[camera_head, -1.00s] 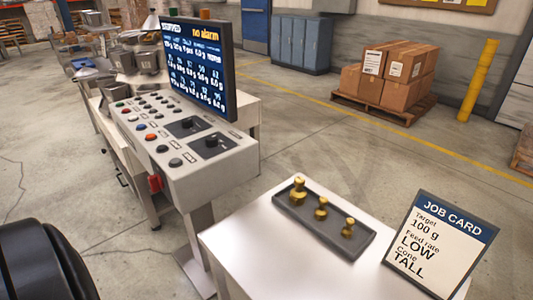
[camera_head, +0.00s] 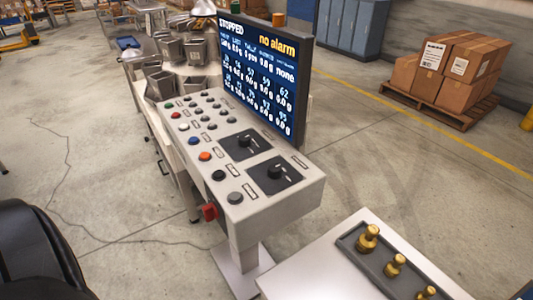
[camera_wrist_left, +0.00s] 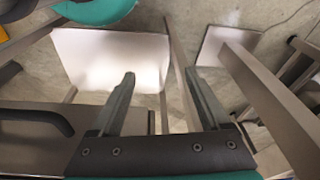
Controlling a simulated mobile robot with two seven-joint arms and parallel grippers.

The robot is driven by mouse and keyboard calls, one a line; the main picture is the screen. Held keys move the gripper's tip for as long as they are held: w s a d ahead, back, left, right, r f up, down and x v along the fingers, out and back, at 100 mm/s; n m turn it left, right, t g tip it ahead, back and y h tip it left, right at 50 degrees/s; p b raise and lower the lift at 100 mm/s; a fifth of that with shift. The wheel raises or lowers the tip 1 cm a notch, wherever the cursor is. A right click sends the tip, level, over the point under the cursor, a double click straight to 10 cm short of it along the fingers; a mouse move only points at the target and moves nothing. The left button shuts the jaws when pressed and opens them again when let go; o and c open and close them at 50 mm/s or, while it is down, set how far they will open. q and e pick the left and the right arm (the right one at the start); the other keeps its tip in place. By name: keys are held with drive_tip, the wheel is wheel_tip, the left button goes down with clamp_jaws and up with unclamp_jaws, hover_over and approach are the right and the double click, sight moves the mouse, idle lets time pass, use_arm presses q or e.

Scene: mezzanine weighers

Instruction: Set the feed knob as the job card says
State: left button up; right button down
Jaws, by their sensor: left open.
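The control panel (camera_head: 215,155) stands in the middle of the head view. It has two black knobs on dark square plates, a farther knob (camera_head: 244,141) and a nearer knob (camera_head: 275,172). Their labels are too small to read, so I cannot tell which is the feed knob or where each points. Only a sliver of the job card (camera_head: 526,289) shows at the lower right edge. My left gripper (camera_wrist_left: 160,85) is open and empty in the left wrist view, above the floor and pale flat surfaces. Neither gripper shows in the head view.
A screen (camera_head: 268,75) behind the panel reads "STOPPED" and "no alarm". Several push buttons (camera_head: 204,156) and a red switch (camera_head: 209,212) are on the panel. A white table (camera_head: 325,265) at lower right holds a tray (camera_head: 372,262) of brass weights. Boxes stand on a pallet (camera_head: 430,105).

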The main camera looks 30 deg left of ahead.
use_arm(q)
drive_tip(key=w+a+r+m+t+y+p, duration=0.1)
drive_tip(key=w+a+r+m+t+p, duration=0.2)
drive_tip(key=r, duration=1)
drive_tip(key=w+a+r+m+y+p, duration=0.1)
drive_tip(key=w+r+m+p, duration=0.3)
drive_tip(key=r, duration=0.9)
drive_tip(key=m+t, duration=0.8)
drive_tip(key=m, duration=1.4)
approach(275, 168)
drive_tip(key=shift+y, duration=0.4)
drive_tip(key=v, duration=0.5)
drive_tip(key=shift+s+d+f, duration=0.25)
drive_tip(key=shift+s, duration=0.1)
drive_tip(key=m, duration=0.1)
drive_tip(key=a+m+h, duration=0.1)
drive_tip(key=m, duration=0.1)
drive_tip(key=shift+w+r, duration=0.1)
drive_tip(key=shift+w, duration=0.3)
drive_tip(key=b+x, duration=0.2)
drive_tip(key=x, duration=1.3)
drive_tip(key=shift+w+a+r, duration=0.1)
clamp_jaws()
